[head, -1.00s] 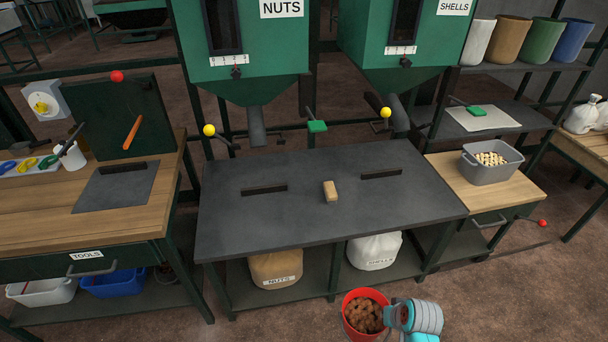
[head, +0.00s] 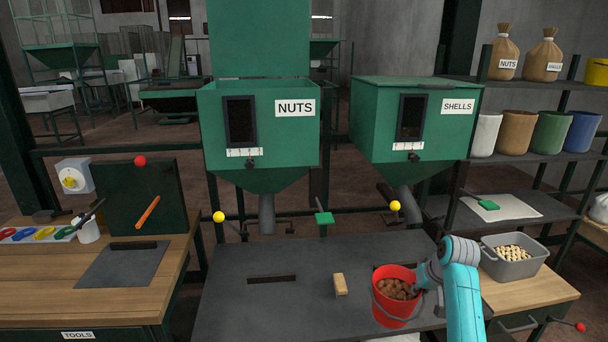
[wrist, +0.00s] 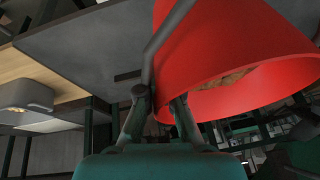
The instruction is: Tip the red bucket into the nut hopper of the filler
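The red bucket (head: 385,312) is roughly upright with brown nuts (head: 397,289) inside. It shows over the right part of the dark table in the head view; its exact height is unclear. My gripper (head: 420,283) is at its right side, shut on it. In the wrist view the fingers (wrist: 163,104) meet the red bucket (wrist: 225,45) near its rim, beside its grey handle. The nut hopper (head: 220,120) is the green box labelled NUTS, behind and left of the bucket. Its lid (head: 258,38) stands raised, and its inside is hidden.
The SHELLS hopper (head: 370,140), lid down, stands right of the nut hopper. A wooden block (head: 340,284) lies on the dark table (head: 240,310). A grey tub of pale pieces (head: 513,270) stands at right. Yellow-knobbed levers (head: 219,217) stick out below the hoppers.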

